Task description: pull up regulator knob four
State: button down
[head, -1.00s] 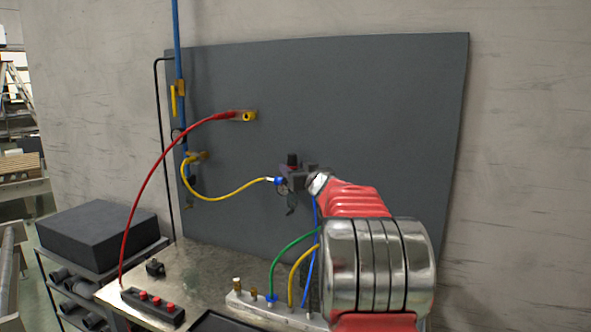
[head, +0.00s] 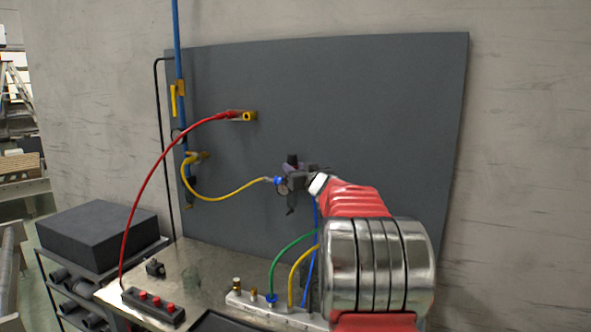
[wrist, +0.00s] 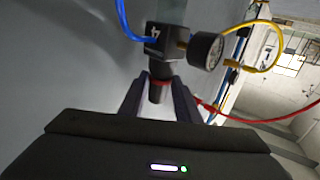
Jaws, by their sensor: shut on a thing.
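Regulator four (wrist: 165,42) is a black block with a white "4" in the wrist view, with a round gauge (wrist: 206,50) beside it. Its black knob (wrist: 159,92), with a red ring at its base, sits between the two dark fingers of my gripper (wrist: 160,102), which is shut on it. In the head view the regulator (head: 297,181) is mounted on the grey panel, and my gripper (head: 293,161) is at its top, largely covering the knob.
A yellow hose (head: 232,197) runs to the regulator's left side and a blue hose (head: 310,255) hangs below it. A red hose (head: 150,180) arcs to the left. The metal bench (head: 215,262) lies below. The panel above and to the right (head: 400,110) is bare.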

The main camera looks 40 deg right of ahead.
jog(key=shift+r, duration=0.7)
jog(key=c, duration=1.3)
grip_release()
jog(key=shift+s+a, duration=0.1)
jog(key=shift+s, duration=0.05)
jog(key=v, duration=1.3)
jog(key=shift+s, duration=0.15)
jog(key=shift+f, duration=0.1)
